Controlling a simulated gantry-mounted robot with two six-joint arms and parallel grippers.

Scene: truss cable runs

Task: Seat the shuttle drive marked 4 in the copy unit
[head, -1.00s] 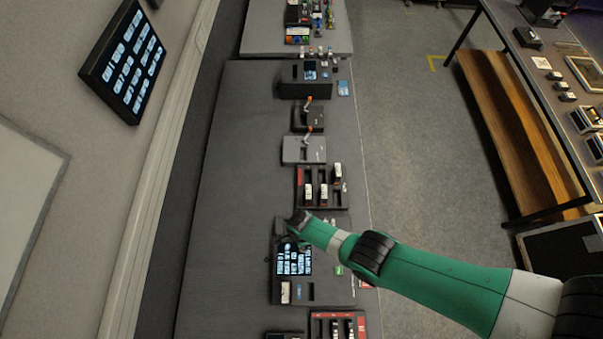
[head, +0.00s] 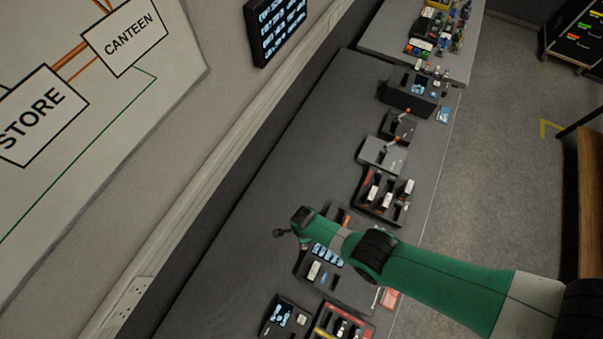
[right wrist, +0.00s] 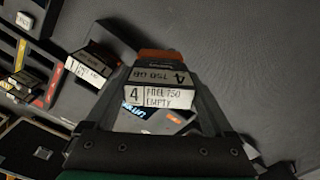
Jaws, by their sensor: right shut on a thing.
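My right gripper (right wrist: 155,100) is shut on the shuttle drive marked 4 (right wrist: 158,94). The drive has an orange end and white labels reading "4", "750 GB" and "FREE 750 EMPTY". In the head view, my right gripper (head: 286,233) is beyond the wall-side edge of a dark unit with a lit screen, likely the copy unit (head: 308,273). In the wrist view, part of a lit screen (right wrist: 160,114) shows below the held drive. A drive marked 1 (right wrist: 88,68) stands to the left, apart from the held drive. My forearm hides part of the unit. My left gripper is not in view.
A rack with several white-labelled drives (head: 367,211) stands farther along the bench. Grey units with orange-tipped levers (head: 382,153) are beyond it. A red-and-yellow-edged tray (head: 319,331) and a small screen unit (head: 270,329) are nearer. The wall-side bench strip (head: 235,270) is clear.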

